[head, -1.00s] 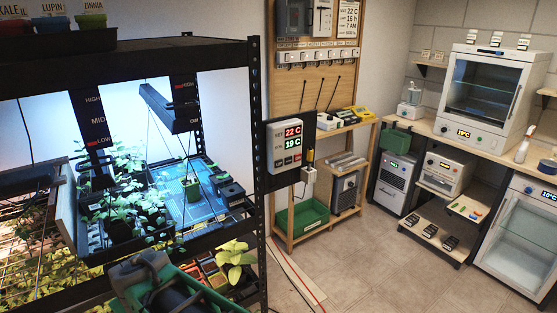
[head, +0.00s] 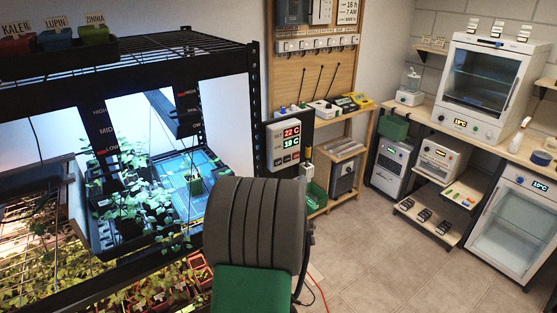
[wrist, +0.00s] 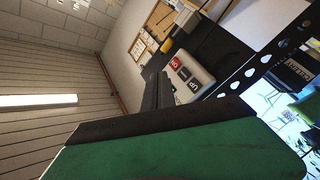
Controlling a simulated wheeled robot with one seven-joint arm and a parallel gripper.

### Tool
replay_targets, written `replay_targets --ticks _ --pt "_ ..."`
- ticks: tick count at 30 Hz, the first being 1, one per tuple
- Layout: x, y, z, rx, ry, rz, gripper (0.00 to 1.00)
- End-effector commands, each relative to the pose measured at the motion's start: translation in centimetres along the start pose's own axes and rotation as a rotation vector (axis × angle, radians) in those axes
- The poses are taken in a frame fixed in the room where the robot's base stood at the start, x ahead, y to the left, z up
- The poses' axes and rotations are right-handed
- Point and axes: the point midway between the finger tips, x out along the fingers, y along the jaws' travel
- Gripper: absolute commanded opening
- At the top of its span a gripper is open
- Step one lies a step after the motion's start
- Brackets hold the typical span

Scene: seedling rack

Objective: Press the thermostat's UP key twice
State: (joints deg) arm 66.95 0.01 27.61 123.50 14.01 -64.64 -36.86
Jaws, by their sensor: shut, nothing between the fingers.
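The thermostat (head: 284,143) is a pale box on the dark post at the right end of the rack. Its upper display reads 22 C in red and its lower one 19 C in green. It also shows, tilted, in the wrist view (wrist: 203,79).
The black seedling rack (head: 160,65) fills the left, with lit plants inside and coloured pots on top. A wooden shelf unit (head: 340,150) stands beyond the thermostat. White cabinets (head: 490,85) line the right. The tiled floor (head: 390,250) in the middle is clear.

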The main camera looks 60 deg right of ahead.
Motion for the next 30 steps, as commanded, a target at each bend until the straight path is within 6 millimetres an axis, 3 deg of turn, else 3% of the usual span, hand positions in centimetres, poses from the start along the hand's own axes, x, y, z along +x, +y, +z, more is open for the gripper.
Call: replay_targets --ticks 11,24,30 --pt "0.6 -0.9 -0.3 0.002 0.006 -0.003 0.00" --pt "4.8 -4.1 -3.4 0.004 0.004 -0.003 0.00" --pt "6.0 -4.6 -4.5 0.004 0.003 -0.003 0.00"
